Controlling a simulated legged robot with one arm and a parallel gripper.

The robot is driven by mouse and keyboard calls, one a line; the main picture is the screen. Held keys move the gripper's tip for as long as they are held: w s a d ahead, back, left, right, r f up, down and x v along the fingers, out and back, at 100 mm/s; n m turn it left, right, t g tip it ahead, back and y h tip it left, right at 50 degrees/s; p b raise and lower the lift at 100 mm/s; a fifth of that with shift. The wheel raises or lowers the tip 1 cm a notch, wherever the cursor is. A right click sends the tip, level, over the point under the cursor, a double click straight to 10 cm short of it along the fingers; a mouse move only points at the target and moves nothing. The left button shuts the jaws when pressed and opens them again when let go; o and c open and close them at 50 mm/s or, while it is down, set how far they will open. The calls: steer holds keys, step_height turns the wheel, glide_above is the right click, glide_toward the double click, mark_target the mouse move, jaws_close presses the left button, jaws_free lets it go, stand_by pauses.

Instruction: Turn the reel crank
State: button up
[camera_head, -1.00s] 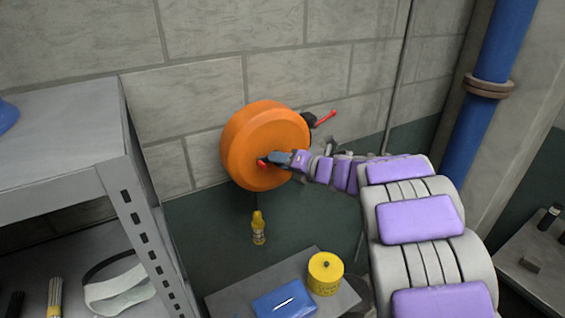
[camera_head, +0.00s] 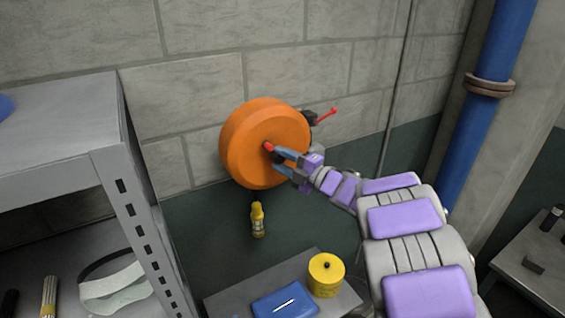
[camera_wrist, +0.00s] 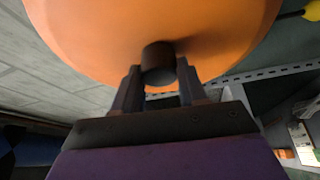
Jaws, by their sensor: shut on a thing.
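The orange reel (camera_head: 250,140) is mounted on the block wall in the middle of the head view, and its round body fills the top of the wrist view (camera_wrist: 150,25). My gripper (camera_head: 276,155) is at the reel's front face. In the wrist view its two dark fingers (camera_wrist: 160,85) are closed around a short dark cylinder, the crank handle (camera_wrist: 158,60). A small red part of the crank (camera_head: 269,147) shows just beyond the fingertips in the head view. The fingers hide much of the crank.
A yellow nozzle-like piece (camera_head: 257,219) hangs below the reel. A red lever (camera_head: 328,114) sticks out at its right. Below stands a grey table (camera_head: 235,297) with a yellow can (camera_head: 325,274) and blue case (camera_head: 285,301). A grey shelf (camera_head: 60,110) is at left, a blue pipe (camera_head: 490,110) at right.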

steer(key=m, duration=0.2)
steer(key=m+t, duration=0.2)
steer(key=m, duration=0.1)
steer(key=shift+f+m+y+b, duration=0.3)
steer(key=shift+f, duration=0.1)
steer(key=shift+f+m+t, duration=0.15)
steer(key=shift+m+t, duration=0.55)
steer(key=shift+m, duration=0.6)
steer(key=o, duration=1.1)
steer(key=shift+c, duration=0.2)
steer(key=shift+r, duration=0.25)
steer(key=shift+d, duration=0.1)
